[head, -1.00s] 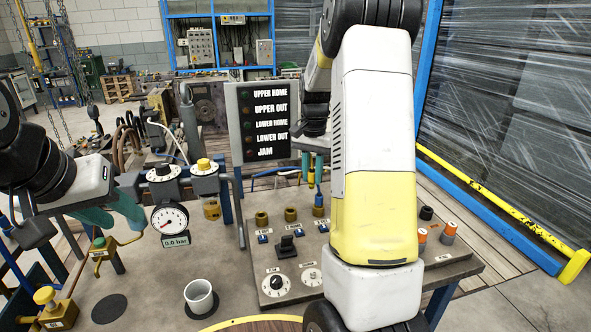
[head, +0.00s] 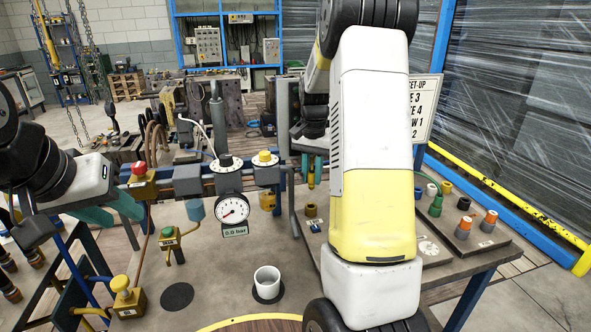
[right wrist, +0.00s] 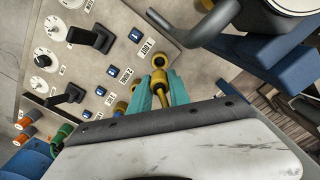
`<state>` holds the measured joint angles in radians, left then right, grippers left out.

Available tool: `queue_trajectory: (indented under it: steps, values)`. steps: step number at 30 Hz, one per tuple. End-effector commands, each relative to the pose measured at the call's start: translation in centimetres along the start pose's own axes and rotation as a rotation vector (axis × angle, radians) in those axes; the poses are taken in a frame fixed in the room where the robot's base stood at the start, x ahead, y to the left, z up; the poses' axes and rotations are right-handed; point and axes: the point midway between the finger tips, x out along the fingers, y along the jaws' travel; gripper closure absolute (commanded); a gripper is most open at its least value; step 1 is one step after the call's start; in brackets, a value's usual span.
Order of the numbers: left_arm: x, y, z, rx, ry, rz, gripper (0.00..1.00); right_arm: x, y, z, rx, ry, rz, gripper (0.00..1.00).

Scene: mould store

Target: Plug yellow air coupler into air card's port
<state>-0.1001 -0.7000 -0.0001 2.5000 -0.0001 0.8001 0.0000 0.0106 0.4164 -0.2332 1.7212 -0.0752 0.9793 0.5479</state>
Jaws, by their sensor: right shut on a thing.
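The yellow coupler (head: 311,181) hangs in the jaws of my right gripper (head: 312,163), which is shut on it, above the left end of the board in the head view. In the right wrist view the coupler (right wrist: 159,79) sits between the teal fingers, beside brass ports. I cannot tell whether it touches a port. The port board (right wrist: 75,92) carries a row of brass ports with blue tags; one port (head: 310,210) shows in the head view, and my right arm hides others. My left gripper (head: 110,211) is open and empty at the left.
A pressure gauge (head: 232,209) hangs from the pipe assembly near the middle. A white cup (head: 267,283) stands on the table in front. A yellow valve (head: 127,300) is at front left. A green coupler (head: 436,204) stands on the right. A grey bent pipe (right wrist: 205,25) passes close to the right gripper.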

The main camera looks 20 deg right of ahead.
Motion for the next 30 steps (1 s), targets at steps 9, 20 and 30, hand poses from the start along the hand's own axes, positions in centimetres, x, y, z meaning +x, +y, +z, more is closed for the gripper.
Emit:
queue_trajectory:
  steps: [9,20,30]
  values:
    - [0.0,0.0,0.0,0.0,0.0,0.0,0.64,2.8,0.0,0.1,0.0,-0.003,0.002,1.0]
    - [0.0,0.0,0.0,0.0,0.0,0.0,0.64,5.2,0.0,0.0,0.0,-0.001,0.001,1.0]
    - [0.0,0.0,0.0,0.0,0.0,0.0,0.64,5.5,0.0,0.0,0.0,0.0,0.0,1.0]
